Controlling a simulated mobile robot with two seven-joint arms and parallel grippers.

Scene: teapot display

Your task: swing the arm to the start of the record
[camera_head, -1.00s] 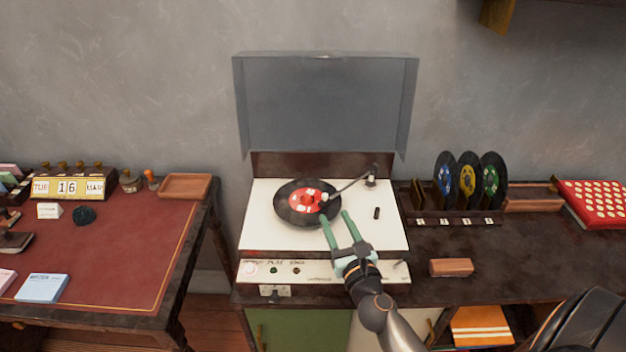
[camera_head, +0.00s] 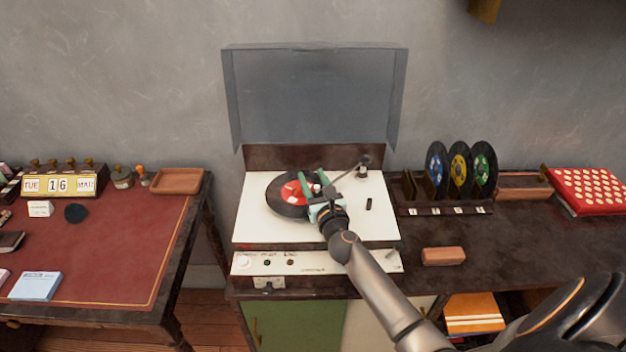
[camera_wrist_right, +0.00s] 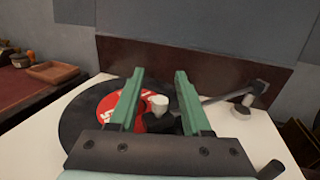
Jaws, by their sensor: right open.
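The record player (camera_head: 380,222) has a white top, and its clear lid stands raised at the back. A black record with a red label (camera_head: 291,189) lies on its platter. The tone arm (camera_head: 349,172) runs from its pivot at the back right to a head over the record's red label. My right gripper (camera_head: 316,185) is open above the record. In the right wrist view, the tone arm's dark head with a pale cylindrical piece (camera_wrist_right: 159,104) shows between the green fingers. Contact with the fingers cannot be told. My left gripper is not in view.
Several records (camera_head: 459,170) stand in a rack at the right. A brick-like block (camera_head: 443,256) lies before the rack. The raised lid (camera_head: 315,95) stands behind the player. A desk with a red top (camera_head: 110,250) is at the left, across a gap.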

